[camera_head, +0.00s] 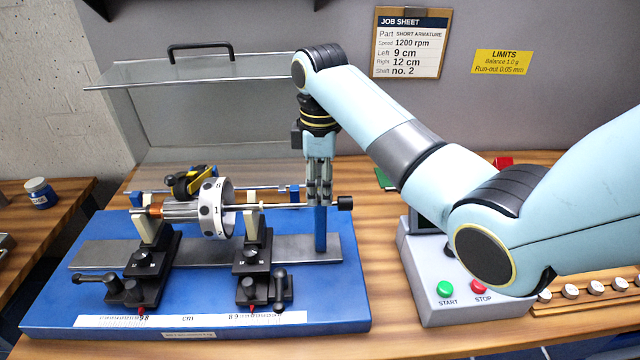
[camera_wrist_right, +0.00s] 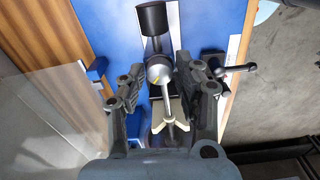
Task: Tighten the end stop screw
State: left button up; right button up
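The end stop is a blue post (camera_head: 320,230) at the right end of the grey rail, with a black knob (camera_head: 345,203) on its right side. In the wrist view the black knob (camera_wrist_right: 152,18) is at the top; below it, a round silver head with a yellow mark (camera_wrist_right: 159,70) lies between my fingers. I cannot tell which is the screw. My right gripper (camera_head: 319,195) points down over the post, hiding its top. In the wrist view my right gripper (camera_wrist_right: 158,80) is open, its fingers apart on both sides of the silver head. My left gripper is out of view.
The white rotor (camera_head: 214,209) and its shaft rest on two supports left of the post. A clear guard (camera_head: 200,72) with a black handle stands raised behind. The control box (camera_head: 462,305) with START and STOP buttons is at the right.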

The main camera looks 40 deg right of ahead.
grip_shut()
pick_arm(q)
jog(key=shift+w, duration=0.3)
